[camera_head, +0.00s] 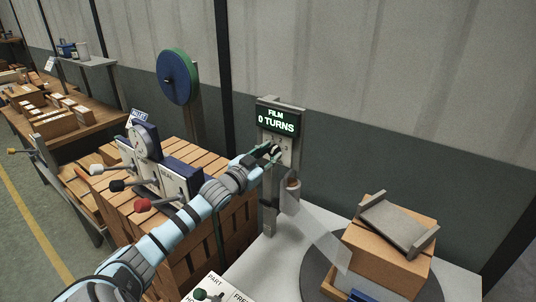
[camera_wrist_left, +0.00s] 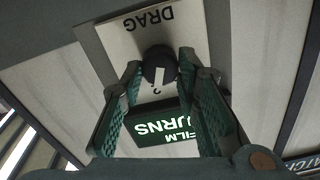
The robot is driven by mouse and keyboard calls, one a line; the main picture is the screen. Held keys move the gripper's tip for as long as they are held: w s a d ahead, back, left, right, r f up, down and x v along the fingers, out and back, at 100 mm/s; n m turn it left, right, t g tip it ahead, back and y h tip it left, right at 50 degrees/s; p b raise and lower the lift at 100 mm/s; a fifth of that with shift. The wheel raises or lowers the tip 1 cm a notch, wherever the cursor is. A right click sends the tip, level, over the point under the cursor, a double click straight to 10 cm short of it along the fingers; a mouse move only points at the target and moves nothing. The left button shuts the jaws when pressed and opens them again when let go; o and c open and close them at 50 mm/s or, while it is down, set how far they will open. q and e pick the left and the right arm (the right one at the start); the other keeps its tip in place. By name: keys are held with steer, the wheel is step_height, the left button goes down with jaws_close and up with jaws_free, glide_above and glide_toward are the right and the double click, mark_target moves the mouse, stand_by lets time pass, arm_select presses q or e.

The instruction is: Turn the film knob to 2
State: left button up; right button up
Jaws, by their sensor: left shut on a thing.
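A small white mark by the stripe is too small to read surely. My left gripper (camera_head: 271,154) is shut on the knob, one finger on each side. My right gripper is not in view.
A wooden crate (camera_head: 230,225) and a lever panel (camera_head: 172,180) stand at left. A panel (camera_head: 225,287) marked "PART" and "FREE" is at the bottom.

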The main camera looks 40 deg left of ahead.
mark_target(275, 120)
arm_select(q)
steer(key=o, duration=0.9)
steer(key=shift+c, duration=0.2)
steer(key=o, duration=0.3)
steer(key=shift+w+f, duration=0.1)
steer(key=shift+w, duration=0.05)
steer(key=shift+w+a, duration=0.1)
step_height(275, 120, up, 10)
steer(key=shift+f, duration=0.1)
